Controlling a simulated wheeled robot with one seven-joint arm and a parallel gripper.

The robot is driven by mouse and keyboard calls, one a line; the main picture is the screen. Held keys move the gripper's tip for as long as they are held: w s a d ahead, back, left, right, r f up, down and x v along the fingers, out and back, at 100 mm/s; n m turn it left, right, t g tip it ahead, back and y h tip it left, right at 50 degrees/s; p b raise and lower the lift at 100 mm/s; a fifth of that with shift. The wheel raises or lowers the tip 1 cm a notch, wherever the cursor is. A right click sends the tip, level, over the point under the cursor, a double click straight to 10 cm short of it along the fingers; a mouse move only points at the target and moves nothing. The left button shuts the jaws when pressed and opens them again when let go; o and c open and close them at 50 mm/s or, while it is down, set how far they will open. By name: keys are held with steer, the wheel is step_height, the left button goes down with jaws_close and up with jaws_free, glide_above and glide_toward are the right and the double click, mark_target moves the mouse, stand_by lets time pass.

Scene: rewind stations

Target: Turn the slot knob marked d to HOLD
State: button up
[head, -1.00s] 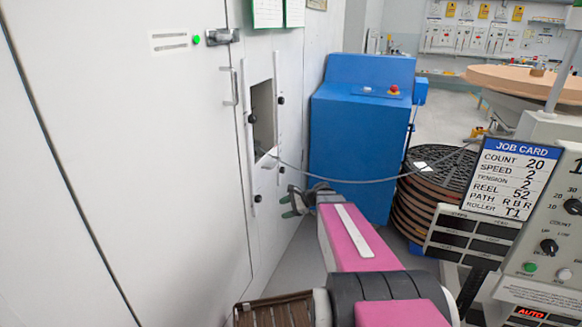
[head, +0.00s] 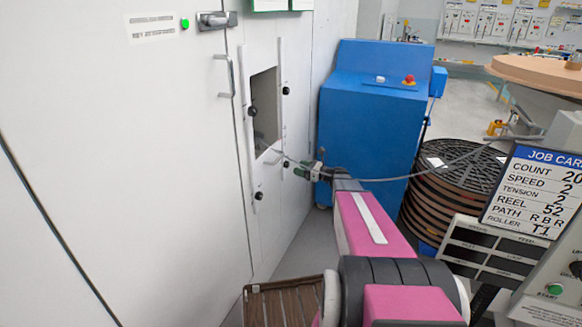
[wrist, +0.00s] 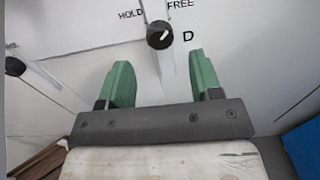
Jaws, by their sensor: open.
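In the head view my gripper (head: 299,170) is close to the white wall, by the lower right knob (head: 286,163) beside the slot opening.
Another black knob (wrist: 14,66) is at the left in the wrist view. The white wall has a rectangular opening (head: 264,105) with a cable running out over my arm. A blue cabinet (head: 375,120) stands close behind my gripper. Stacked reels (head: 450,185) and a job card (head: 535,190) are at right.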

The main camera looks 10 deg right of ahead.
mark_target(289, 165)
steer(key=shift+x, duration=2.55)
steer(key=c, duration=0.9)
